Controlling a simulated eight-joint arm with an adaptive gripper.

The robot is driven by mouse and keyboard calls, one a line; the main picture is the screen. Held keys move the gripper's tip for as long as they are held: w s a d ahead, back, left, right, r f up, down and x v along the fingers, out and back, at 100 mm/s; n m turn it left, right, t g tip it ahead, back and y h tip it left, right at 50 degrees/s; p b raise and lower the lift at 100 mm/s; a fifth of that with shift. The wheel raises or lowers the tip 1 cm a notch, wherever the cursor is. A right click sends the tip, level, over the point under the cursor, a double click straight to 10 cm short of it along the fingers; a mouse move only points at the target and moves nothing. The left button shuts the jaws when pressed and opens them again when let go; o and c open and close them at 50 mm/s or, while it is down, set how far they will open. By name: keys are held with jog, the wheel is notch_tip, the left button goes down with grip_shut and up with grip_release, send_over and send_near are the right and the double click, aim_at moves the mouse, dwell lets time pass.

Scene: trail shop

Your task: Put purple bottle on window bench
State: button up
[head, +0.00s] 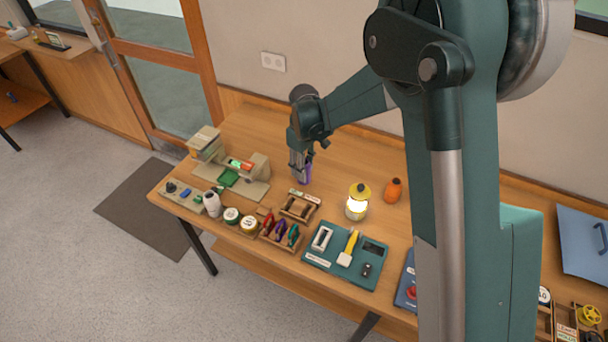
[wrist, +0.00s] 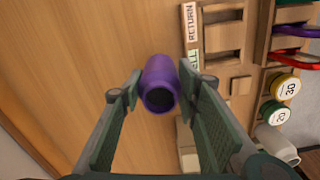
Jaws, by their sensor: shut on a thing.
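The purple bottle (head: 306,174) is at my gripper (head: 300,165), over the back part of the wooden table, and is partly hidden by the fingers in the head view. In the wrist view the purple bottle (wrist: 160,72) sits between the two fingertips of my gripper (wrist: 158,92), which is shut on it. I cannot tell whether its base touches the table. A wooden bench (head: 65,62) stands beside a window at the upper left of the head view, beyond the glazed door.
The wooden table (head: 255,135) is bare behind the bottle. A beige scale-like device (head: 235,180) stands left, and a small wooden rack (head: 300,206) in front. A lit lantern (head: 358,201) and an orange bottle (head: 392,190) stand right. Open floor and a dark mat (head: 150,210) lie left.

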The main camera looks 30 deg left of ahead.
jog(key=shift+f, duration=1.75)
jog(key=shift+f, duration=0.15)
jog(key=o, duration=1)
jog(key=shift+r, duration=0.25)
notch_tip(320, 180, up, 12)
jog(key=shift+f, duration=0.1)
jog(key=shift+d, duration=0.1)
